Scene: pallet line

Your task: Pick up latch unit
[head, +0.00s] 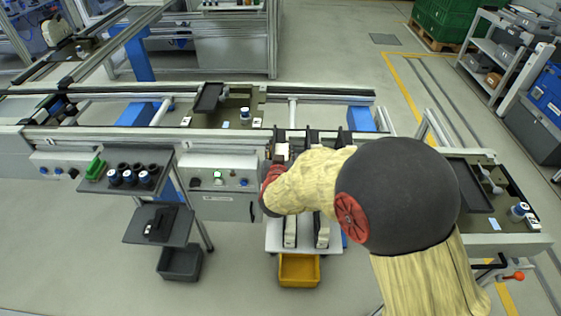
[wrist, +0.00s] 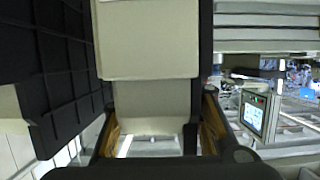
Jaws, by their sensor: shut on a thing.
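A cream and black latch unit (wrist: 148,45) fills the middle of the wrist view, very close to the camera. My gripper (wrist: 155,140) is shut on it, with a finger on either side of its cream lower part. In the head view my arm covers most of the gripper and the held unit. Other latch units (head: 290,232), cream with black, stand in a rack below my forearm, partly hidden by it. A black ribbed part (wrist: 65,70) stands close on the left in the wrist view.
A yellow bin (head: 299,269) sits under the rack. A conveyor line (head: 110,134) runs behind, with a carrier holding a black tray (head: 208,97). A small shelf (head: 121,184) with dark cups is on the left. A screen (wrist: 254,112) shows in the wrist view. Floor at front left is clear.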

